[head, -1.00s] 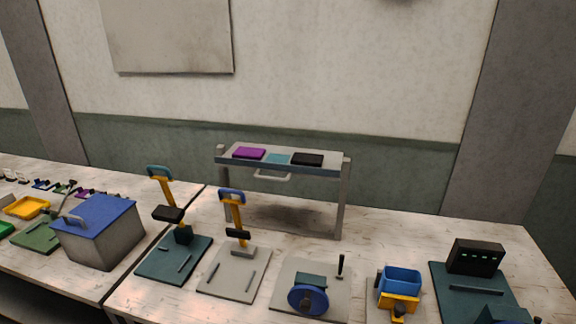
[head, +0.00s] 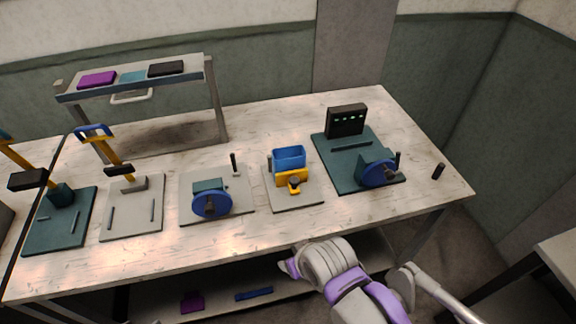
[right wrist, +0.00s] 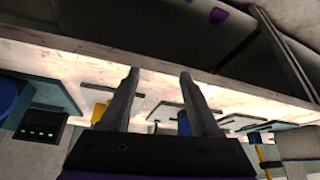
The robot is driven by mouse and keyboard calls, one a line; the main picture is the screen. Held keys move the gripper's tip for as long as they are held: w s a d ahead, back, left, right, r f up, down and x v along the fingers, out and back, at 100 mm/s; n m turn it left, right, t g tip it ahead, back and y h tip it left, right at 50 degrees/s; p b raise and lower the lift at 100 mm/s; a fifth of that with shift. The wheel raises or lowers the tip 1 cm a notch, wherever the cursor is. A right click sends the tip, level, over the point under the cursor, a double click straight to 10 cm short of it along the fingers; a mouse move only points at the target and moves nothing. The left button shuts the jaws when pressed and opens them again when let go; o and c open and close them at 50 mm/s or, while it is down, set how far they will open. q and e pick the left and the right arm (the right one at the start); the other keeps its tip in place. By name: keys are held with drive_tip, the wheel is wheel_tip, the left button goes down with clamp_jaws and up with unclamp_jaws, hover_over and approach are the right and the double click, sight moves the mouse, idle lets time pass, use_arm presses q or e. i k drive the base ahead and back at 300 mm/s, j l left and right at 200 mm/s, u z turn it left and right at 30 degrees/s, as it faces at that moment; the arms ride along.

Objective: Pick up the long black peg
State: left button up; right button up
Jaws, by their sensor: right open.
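Several dark upright pegs show in the head view. One short, thick dark peg (head: 438,171) stands alone on bare wood at the table's right end. A thin black peg (head: 234,163) stands at the back right of a grey plate with a blue wheel. Another dark upright piece (head: 397,160) stands beside the blue wheel on the right teal plate. I cannot tell which is the long one. My right gripper (right wrist: 159,76) is open and empty in the right wrist view, near the table's edge. In the head view my right arm is low, in front of the table. My left gripper is out of view.
The table (head: 275,225) carries several plates with fixtures, including a blue bin (head: 289,158) and a black box with green lights (head: 345,120). A raised rack (head: 135,77) stands at the back left. A lower shelf (head: 220,297) runs beneath. The table's right end is mostly clear.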

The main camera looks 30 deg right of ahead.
sight(440, 167)
drive_tip(key=z, duration=2.25)
drive_tip(key=i+l+u, duration=0.1)
drive_tip(key=u, duration=0.3)
drive_tip(key=l+u, duration=0.1)
drive_tip(key=u, duration=0.3)
drive_tip(key=i+l+u, duration=0.1)
drive_tip(key=u, duration=0.3)
drive_tip(key=l+u, duration=0.5)
drive_tip(key=l, duration=1.6)
